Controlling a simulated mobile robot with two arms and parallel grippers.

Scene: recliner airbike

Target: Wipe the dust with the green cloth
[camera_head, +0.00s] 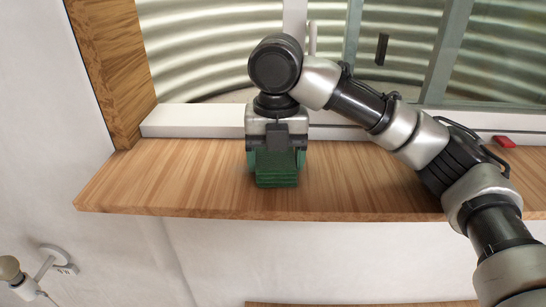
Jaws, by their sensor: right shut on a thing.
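The green cloth (277,180) is in my right gripper (277,165), on or just above the wooden windowsill shelf (190,185), left of the picture's middle. The right arm comes in from the right and the gripper points down at the shelf. The gripper is shut on the cloth, and its body hides the cloth's upper part. I cannot make out any dust on the shelf. My left gripper is not in view.
A window with a white lower frame (190,120) stands right behind the shelf. A wooden post (115,60) bounds it at the left. A small red object (504,141) lies at the back right. The shelf left of the cloth is clear. A wall fixture (45,262) is at the lower left.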

